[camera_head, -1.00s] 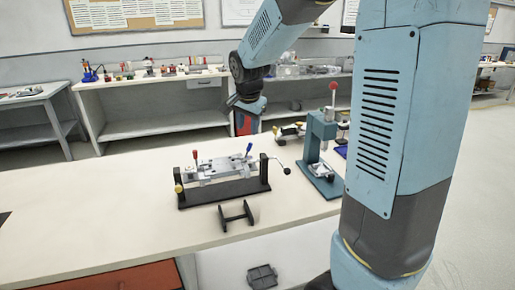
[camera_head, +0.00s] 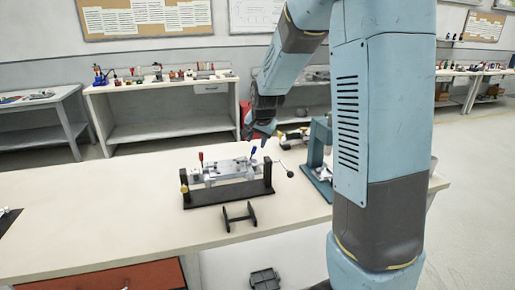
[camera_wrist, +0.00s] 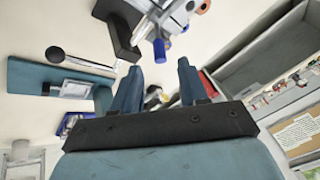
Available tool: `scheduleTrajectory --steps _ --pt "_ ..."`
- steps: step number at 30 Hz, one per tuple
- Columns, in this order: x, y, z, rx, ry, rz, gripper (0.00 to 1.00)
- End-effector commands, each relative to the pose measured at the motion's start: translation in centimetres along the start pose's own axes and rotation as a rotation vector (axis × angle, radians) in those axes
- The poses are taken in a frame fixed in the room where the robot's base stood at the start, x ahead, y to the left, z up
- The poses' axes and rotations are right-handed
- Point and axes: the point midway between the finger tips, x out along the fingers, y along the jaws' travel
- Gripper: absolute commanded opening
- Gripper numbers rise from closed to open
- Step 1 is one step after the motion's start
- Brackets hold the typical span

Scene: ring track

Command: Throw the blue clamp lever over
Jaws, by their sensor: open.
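The blue clamp lever (camera_head: 253,151) stands up on the right part of a silver clamping fixture (camera_head: 228,170). The fixture rests on a black stand (camera_head: 228,193) with an upright post at each end. In the wrist view the blue lever (camera_wrist: 159,50) shows just beyond my fingertips, roughly between them. My gripper (camera_head: 262,138) is above and close to the lever, pointing down, and its fingers (camera_wrist: 158,68) are apart with nothing between them. Whether a finger touches the lever I cannot tell. A red lever (camera_head: 201,157) stands on the fixture's left part.
A crank with a black ball (camera_head: 289,173) sticks out at the fixture's right end. A teal press (camera_head: 316,158) stands close on the right, partly behind my arm. A black spool-like piece (camera_head: 238,216) lies in front.

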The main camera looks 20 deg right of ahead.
Motion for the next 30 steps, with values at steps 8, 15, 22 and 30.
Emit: scheduleTrajectory --steps 8,15,22,30 --pt "3.9 0.0 0.0 0.0 -0.001 0.001 0.43" --pt "5.3 0.0 0.0 0.0 0.0 0.0 0.43" --pt "5.4 0.0 0.0 0.0 0.0 0.0 0.43" --pt "5.4 0.0 0.0 0.0 0.0 0.0 0.24"
